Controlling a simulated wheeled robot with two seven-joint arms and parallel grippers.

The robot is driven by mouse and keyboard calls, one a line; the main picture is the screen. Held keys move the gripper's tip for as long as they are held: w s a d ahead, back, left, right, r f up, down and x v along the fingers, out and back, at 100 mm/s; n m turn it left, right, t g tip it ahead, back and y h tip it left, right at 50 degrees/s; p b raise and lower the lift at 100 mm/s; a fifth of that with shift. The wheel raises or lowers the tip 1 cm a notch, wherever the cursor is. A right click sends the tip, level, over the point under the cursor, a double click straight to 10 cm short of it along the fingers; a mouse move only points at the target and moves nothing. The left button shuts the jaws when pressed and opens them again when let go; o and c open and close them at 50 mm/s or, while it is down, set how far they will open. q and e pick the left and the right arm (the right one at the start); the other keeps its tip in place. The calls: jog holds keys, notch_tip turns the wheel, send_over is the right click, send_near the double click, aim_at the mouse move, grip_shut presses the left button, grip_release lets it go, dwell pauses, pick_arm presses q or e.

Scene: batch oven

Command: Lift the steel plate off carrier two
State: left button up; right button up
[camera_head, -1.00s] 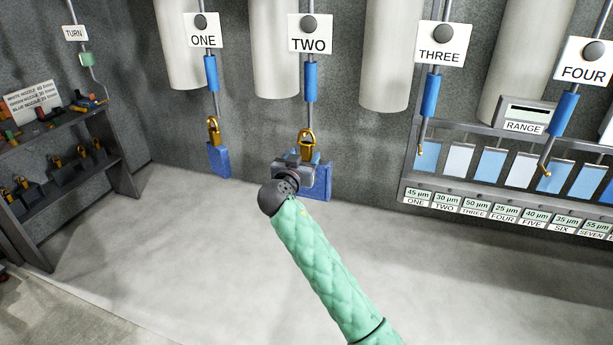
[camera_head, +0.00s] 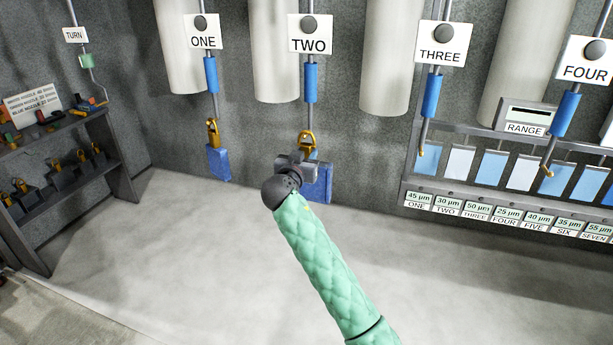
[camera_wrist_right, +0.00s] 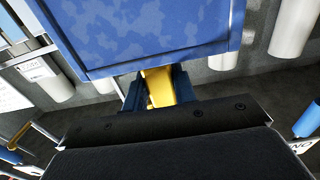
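Carrier two hangs under the white sign TWO (camera_head: 308,38), with a blue sleeve (camera_head: 311,83) and a yellow clip (camera_head: 308,141) at its lower end. The steel plate (camera_head: 320,186), blue in the picture, hangs below the clip. It fills the top of the right wrist view (camera_wrist_right: 150,35). My right gripper (camera_head: 291,165) is at the plate's upper left and hides part of it. In the wrist view its two dark fingers (camera_wrist_right: 158,92) stand either side of the yellow clip, which fills the gap between them. My left gripper is not in view.
Carrier one's blue plate (camera_head: 218,163) hangs to the left. Carriers THREE (camera_head: 439,42) and FOUR (camera_head: 584,62) show empty hooks. A rack of labelled panels (camera_head: 490,168) is at right. A dark shelf (camera_head: 70,165) stands at left. The floor below is clear.

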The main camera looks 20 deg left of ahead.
grip_shut()
jog(key=shift+r, duration=0.8)
